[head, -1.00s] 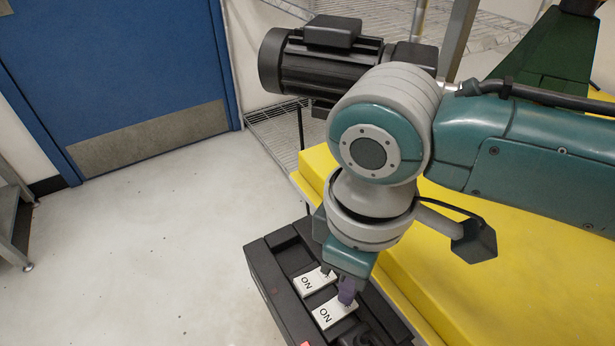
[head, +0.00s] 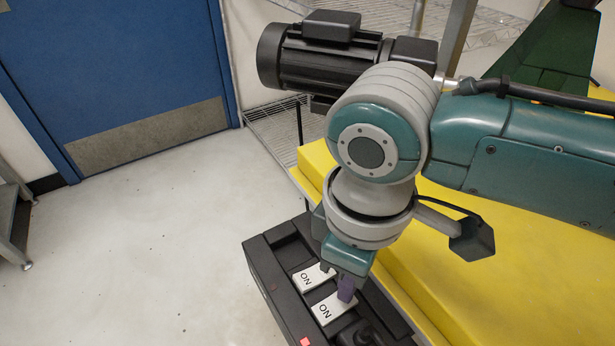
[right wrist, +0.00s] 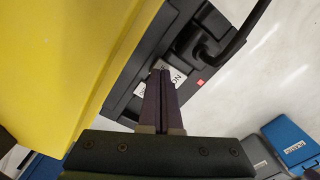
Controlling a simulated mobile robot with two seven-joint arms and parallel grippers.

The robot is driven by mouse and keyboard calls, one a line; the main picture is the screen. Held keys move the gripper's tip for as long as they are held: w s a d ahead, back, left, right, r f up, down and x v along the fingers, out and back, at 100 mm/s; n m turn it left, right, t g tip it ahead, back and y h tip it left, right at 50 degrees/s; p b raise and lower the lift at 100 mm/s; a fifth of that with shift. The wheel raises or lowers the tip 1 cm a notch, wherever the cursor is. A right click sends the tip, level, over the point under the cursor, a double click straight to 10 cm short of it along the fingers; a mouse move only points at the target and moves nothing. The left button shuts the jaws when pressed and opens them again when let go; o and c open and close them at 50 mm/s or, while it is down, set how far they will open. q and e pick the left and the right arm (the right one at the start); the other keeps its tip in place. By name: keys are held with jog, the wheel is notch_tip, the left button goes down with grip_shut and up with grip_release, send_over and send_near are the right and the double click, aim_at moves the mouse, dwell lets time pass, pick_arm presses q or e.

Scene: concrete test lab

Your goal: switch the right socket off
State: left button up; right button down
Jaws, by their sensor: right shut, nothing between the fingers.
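A black socket box (head: 283,290) lies at the yellow edge in the head view, with two white switch plates marked ON. One plate (head: 308,279) is farther; the other (head: 325,311) is nearer, beside a black plug. My right gripper (head: 346,292) points down with its purple fingers over the nearer plate, hiding part of it. In the right wrist view, the closed fingertips (right wrist: 161,73) lie over the white plates (right wrist: 174,73) and hold nothing. Whether they touch the nearer plate I cannot tell. My left gripper is not in view.
A black plug (right wrist: 204,48) with a thick cable sits in the box, near a small red patch (right wrist: 201,82). A yellow surface (head: 440,265) lies beside the box. A black motor (head: 318,62) stands behind my arm.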

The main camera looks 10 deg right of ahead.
jog(key=shift+f+b, duration=0.4)
jog(key=shift+f, duration=0.3)
notch_tip(320, 180, up, 4)
jog(key=p, duration=0.4)
jog(key=shift+f, duration=0.2)
notch_tip(320, 180, up, 4)
jog(key=p, duration=0.4)
jog(key=shift+f, duration=0.25)
